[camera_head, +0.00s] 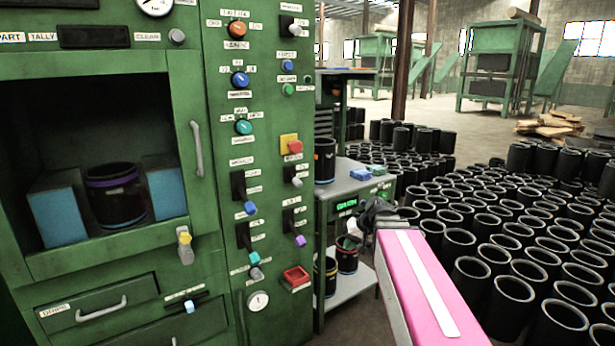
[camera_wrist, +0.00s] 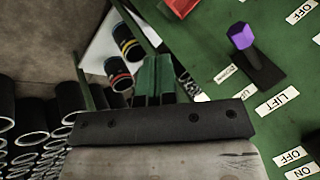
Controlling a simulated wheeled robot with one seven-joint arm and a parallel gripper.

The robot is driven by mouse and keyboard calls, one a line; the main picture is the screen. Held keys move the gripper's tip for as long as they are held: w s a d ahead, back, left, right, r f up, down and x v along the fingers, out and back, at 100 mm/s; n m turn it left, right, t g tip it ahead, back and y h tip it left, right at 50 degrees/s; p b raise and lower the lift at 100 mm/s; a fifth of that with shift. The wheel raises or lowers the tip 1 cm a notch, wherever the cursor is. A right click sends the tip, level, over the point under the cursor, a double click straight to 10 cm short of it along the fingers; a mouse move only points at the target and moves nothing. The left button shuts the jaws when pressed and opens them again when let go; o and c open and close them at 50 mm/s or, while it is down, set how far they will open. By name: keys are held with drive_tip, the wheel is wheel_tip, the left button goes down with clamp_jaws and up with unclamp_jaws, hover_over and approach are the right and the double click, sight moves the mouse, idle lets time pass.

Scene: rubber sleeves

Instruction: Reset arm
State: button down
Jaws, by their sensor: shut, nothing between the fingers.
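My pink arm reaches in from the lower right in the head view, and my gripper (camera_head: 350,242) is at its far end, small and partly hidden by the wrist. In the wrist view my gripper (camera_wrist: 157,68) shows its green fingers close together, shut, with nothing held. It hangs in front of the shelf stand, to the right of the green control panel (camera_head: 262,170). The panel's purple lever knob (camera_wrist: 241,36) is to the right of the fingers in the wrist view and apart from them.
A black sleeve (camera_head: 114,195) stands between two blue blocks in the cabinet window. Two banded sleeves stand on the white lower shelf (camera_head: 350,287). A scale with a green display (camera_head: 346,205) is close behind my gripper. Many black sleeves (camera_head: 470,275) crowd the floor at right.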

drive_tip(key=s+d+f+g+h, duration=0.1)
drive_tip(key=s+d+f+h, duration=0.1)
drive_tip(key=s+f, duration=0.3)
drive_tip(key=s+d+f+g+h, duration=0.1)
drive_tip(key=s+f, duration=0.4)
drive_tip(key=f, duration=0.6)
drive_tip(key=d+h, duration=0.1)
drive_tip(key=h, duration=0.1)
drive_tip(key=shift+s+d+f+g+h, duration=0.2)
drive_tip(key=shift+d+g+h, duration=0.05)
drive_tip(key=shift+g+h, duration=0.05)
